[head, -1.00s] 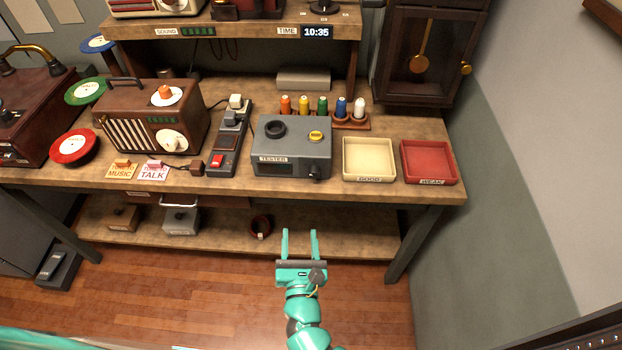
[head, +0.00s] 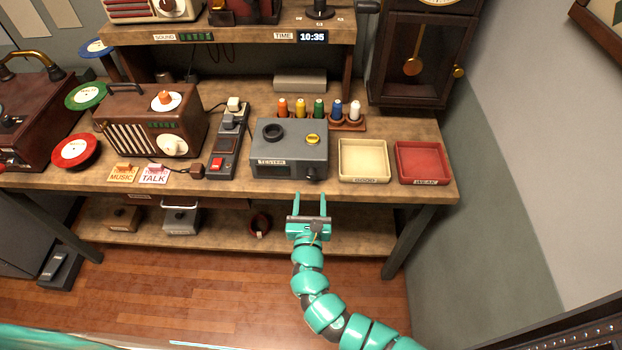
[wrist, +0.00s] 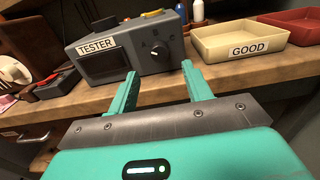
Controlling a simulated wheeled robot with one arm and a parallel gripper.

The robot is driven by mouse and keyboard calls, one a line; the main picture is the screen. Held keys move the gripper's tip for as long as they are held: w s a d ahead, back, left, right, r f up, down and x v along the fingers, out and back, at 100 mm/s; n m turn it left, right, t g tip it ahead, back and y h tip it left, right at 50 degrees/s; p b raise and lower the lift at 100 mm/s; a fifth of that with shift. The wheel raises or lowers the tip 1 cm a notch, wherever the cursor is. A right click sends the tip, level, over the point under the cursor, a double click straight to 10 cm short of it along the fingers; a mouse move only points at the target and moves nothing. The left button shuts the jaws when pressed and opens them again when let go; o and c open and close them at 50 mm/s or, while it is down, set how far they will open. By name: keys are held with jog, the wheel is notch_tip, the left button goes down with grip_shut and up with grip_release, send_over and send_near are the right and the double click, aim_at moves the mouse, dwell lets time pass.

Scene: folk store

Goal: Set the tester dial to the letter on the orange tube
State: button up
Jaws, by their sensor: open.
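The grey tester box (head: 290,150) stands on the bench, labelled TESTER. Its black dial (head: 312,173) is low on the right of the front face; the dial (wrist: 159,51) also shows in the wrist view, its setting too small to read. The orange tube (head: 283,107) stands at the left end of the tube row behind the tester; its letter cannot be read. My gripper (head: 310,204) is open and empty, just in front of the bench edge below the dial. In the wrist view my gripper (wrist: 158,85) has its fingers apart, pointing toward the tester front.
A cream GOOD tray (head: 364,180) and a red WEAK tray (head: 421,163) stand right of the tester. A power strip (head: 228,150) and a brown radio (head: 150,120) stand to its left.

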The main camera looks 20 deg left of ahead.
aim_at(311, 178)
jog(key=shift+p+x, duration=0.45)
jog(key=shift+x, duration=2.8)
jog(key=c, duration=1)
